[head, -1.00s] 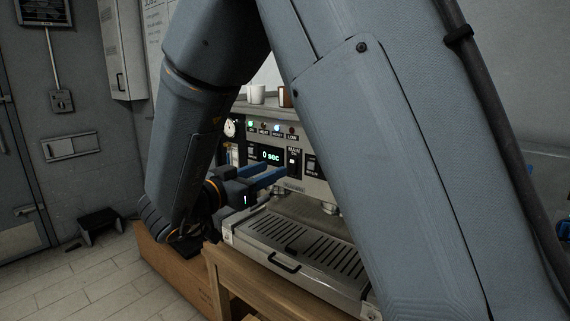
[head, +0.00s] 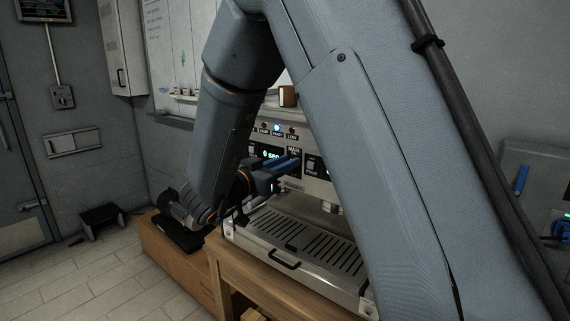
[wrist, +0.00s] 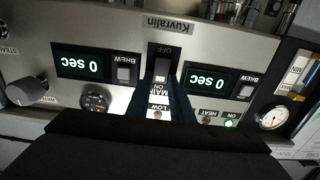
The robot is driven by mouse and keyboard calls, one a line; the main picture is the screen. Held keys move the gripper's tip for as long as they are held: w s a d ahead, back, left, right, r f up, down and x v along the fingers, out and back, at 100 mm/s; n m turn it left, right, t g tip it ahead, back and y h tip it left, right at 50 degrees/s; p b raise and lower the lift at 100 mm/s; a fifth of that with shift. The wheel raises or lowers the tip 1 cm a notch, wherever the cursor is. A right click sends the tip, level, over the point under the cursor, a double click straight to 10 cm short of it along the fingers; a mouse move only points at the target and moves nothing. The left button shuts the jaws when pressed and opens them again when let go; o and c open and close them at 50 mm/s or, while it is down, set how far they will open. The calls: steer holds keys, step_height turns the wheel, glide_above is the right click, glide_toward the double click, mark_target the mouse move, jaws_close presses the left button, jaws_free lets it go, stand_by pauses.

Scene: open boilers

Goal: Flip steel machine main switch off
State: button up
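The steel machine (head: 318,186) has a front panel facing me. Its main switch (wrist: 161,68) is a dark rocker with a pale lit end, between the OFF and ON labels, upside down in the wrist view. The green ON light (wrist: 229,124) glows and both displays read 0 sec. My gripper (wrist: 163,88) has its two dark blue fingers apart, one on each side of the MAIN label and the switch's ON end. Nothing is held between them. In the head view my gripper (head: 292,163) reaches the panel at the switch; contact cannot be told.
BREW switches (wrist: 124,74) flank the main switch, with a knob (wrist: 30,90) and gauges beyond. The drip tray (head: 295,240) lies below the panel on a wooden stand (head: 222,262). Cups stand on a shelf behind. The floor at left is mostly clear.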

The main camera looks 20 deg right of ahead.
jaws_close()
steer(key=t+h+b, duration=0.1)
steer(key=b, duration=0.1)
steer(key=f+t+h+b, duration=0.1)
steer(key=b, duration=0.1)
steer(key=shift+a+h, duration=0.1)
steer(key=shift+h, duration=0.3)
steer(key=shift+s, duration=0.1)
steer(key=o, duration=0.6)
jaws_free()
steer(key=shift+a, duration=0.1)
